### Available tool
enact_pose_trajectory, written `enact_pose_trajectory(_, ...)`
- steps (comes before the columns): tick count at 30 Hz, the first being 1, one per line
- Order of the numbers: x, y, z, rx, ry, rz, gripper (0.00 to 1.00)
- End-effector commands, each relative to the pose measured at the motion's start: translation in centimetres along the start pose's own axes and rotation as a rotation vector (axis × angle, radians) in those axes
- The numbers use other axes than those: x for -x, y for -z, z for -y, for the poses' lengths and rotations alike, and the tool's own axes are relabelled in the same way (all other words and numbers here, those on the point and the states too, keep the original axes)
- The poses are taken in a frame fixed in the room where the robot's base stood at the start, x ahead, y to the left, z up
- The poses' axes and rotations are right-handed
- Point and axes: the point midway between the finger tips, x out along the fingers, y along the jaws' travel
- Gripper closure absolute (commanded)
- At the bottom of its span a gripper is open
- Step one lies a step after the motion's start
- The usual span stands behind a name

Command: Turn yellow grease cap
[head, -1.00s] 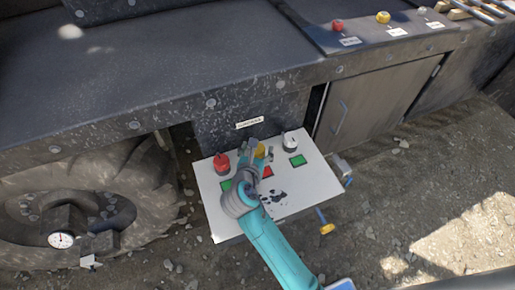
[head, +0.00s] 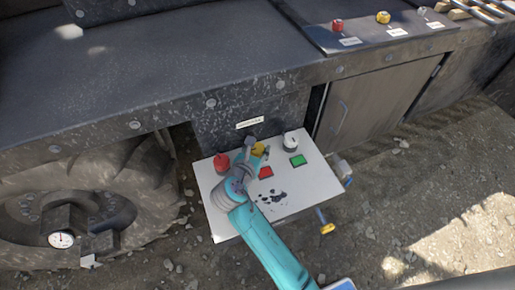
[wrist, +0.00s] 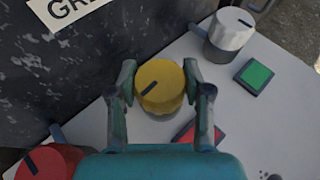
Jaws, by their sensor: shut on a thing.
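The yellow grease cap (wrist: 160,88) is a ribbed round knob with a dark pointer line on top. It stands on a white panel (wrist: 245,135), between a red cap and a pale grey cap. In the wrist view its pointer line points left and slightly down. My gripper (wrist: 159,72) is shut on the yellow cap, one finger on each side. In the head view my gripper (head: 253,150) partly hides the yellow cap (head: 259,149).
The red cap (head: 221,163) is left of my gripper and the grey cap (head: 291,140) is right. A red square (head: 266,173) and a green square (head: 298,160) lie on the panel. A dark wall with a label (head: 249,122) rises close behind.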

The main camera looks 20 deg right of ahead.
Motion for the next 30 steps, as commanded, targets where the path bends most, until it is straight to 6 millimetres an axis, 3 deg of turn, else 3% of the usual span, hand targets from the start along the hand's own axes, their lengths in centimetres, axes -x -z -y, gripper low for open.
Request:
enact_pose_trajectory(9, -0.03, 0.04, -0.13, -0.091, 0.219, -0.001, 0.85)
enact_pose_trajectory(21, 0.03, 0.07, 0.02, -0.103, 0.247, 0.001, 0.86)
enact_pose_trajectory(22, 0.03, 0.07, 0.02, -0.103, 0.247, 0.001, 0.43)
enact_pose_trajectory(24, 0.03, 0.06, 0.02, -0.103, 0.247, 0.001, 0.26)
enact_pose_trajectory(30, 0.04, 0.03, 0.01, -0.103, 0.246, 0.001, 0.25)
